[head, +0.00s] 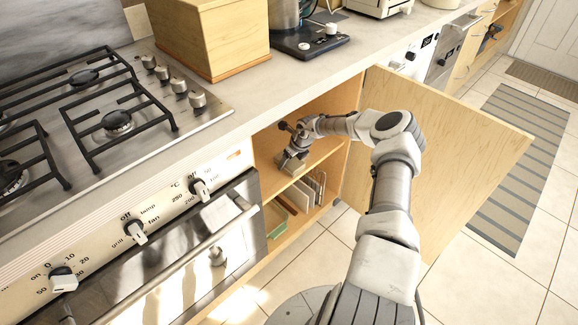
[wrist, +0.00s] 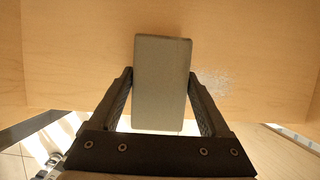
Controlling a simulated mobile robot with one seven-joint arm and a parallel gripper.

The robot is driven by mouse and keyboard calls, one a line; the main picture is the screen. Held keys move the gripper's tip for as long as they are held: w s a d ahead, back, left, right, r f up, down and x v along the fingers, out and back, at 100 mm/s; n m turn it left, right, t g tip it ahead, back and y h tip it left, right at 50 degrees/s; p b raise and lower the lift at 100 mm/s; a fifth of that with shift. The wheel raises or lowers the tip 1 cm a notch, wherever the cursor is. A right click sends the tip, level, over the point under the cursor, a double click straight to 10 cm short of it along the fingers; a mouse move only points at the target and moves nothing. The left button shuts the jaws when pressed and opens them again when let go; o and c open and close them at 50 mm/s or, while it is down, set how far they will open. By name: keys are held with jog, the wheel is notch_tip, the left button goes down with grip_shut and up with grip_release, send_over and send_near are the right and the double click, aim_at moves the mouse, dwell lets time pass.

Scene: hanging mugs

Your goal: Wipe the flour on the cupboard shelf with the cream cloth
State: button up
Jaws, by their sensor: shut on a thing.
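My gripper (head: 296,143) reaches into the open cupboard and is shut on the cream cloth (head: 290,164), which shows as a small folded block low over the upper shelf (head: 312,157). In the wrist view the cloth (wrist: 162,84) looks grey-beige and sits between the two fingers, long side pointing into the cupboard. The flour (wrist: 213,81) is a faint white speckled patch on the wooden shelf (wrist: 70,70), just right of the cloth and partly behind the right finger. I cannot tell whether the cloth touches the shelf. The flour cannot be made out in the head view.
The open cupboard door (head: 440,150) stands to the right of my arm. The oven (head: 175,260) is to the left. Upright boards (head: 308,190) and a green item (head: 275,218) are on the lower level. The counter (head: 235,110) overhangs the cupboard opening.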

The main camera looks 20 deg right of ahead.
jog(key=shift+f, duration=0.4)
jog(key=shift+w+d+f+b, duration=0.1)
jog(key=shift+w+d+b, duration=0.1)
jog(key=shift+d+b, duration=0.4)
jog(key=shift+w+d+b, duration=0.25)
jog(key=shift+d+b, duration=0.35)
jog(key=shift+d, duration=0.15)
jog(key=shift+w+d+r, duration=0.15)
jog(key=shift+d+r, duration=0.1)
jog(key=shift+d, duration=0.15)
jog(key=shift+d, duration=0.1)
jog(key=d+b, duration=0.1)
jog(key=w+d+b, duration=0.1)
jog(key=b, duration=0.1)
jog(key=shift+f, duration=0.35)
jog(key=shift+w+d+r+b, duration=0.1)
jog(key=shift+d+b, duration=0.1)
jog(key=shift+d, duration=0.15)
jog(key=shift+d+r+b, duration=0.1)
jog(key=shift+d+b, duration=0.05)
jog(key=shift+d, duration=0.15)
